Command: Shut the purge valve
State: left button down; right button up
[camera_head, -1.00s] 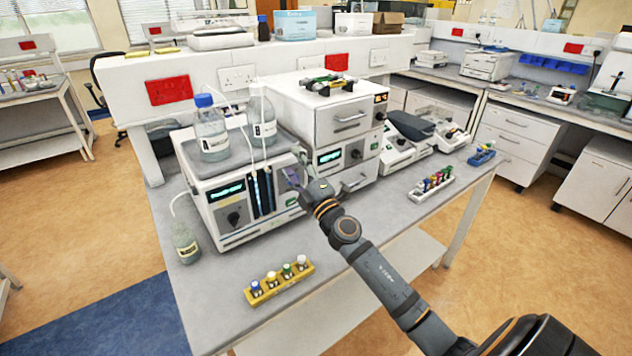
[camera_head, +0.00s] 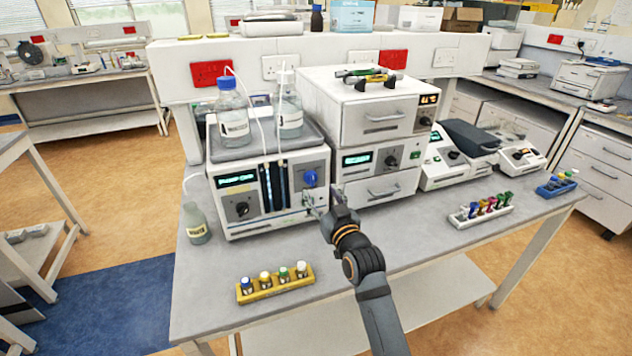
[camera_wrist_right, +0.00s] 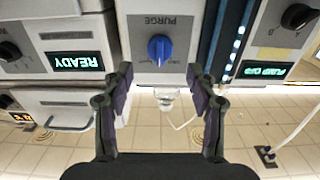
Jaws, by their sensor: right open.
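The purge valve is a blue knob (camera_head: 310,178) on the right front panel of the white pump unit (camera_head: 222,169). In the right wrist view the picture is upside down, and the blue knob (camera_wrist_right: 159,50) sits beneath inverted PURGE lettering. Its grip bar looks upright there; the small markings near it are too small to read. My right gripper (camera_head: 318,206) is open and empty, just below and in front of the knob. In the wrist view its fingers (camera_wrist_right: 159,72) stand apart, one on each side of the knob, not visibly touching it. My left gripper is not in view.
Two bottles (camera_head: 233,122) stand on the pump unit, and a waste bottle (camera_head: 195,224) stands left of it. A yellow vial rack (camera_head: 275,285) lies on the front of the bench. Stacked white units (camera_head: 380,155) stand close to the right. The bench front has free room.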

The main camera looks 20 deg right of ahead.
aim_at(313, 181)
jog(key=w, duration=0.5)
jog(key=shift+w+p, duration=0.3)
jog(key=shift+p, duration=0.05)
jog(key=shift+a, duration=0.1)
jog(key=c, duration=1.1)
jog(key=shift+c, duration=0.2)
jog(key=m+p, duration=0.3)
jog(key=m, duration=0.1)
jog(key=shift+r, duration=0.2)
jog(key=shift+f+m+p, duration=0.1)
jog(key=shift+m+p, duration=1.8)
jog(key=shift+m, duration=0.4)
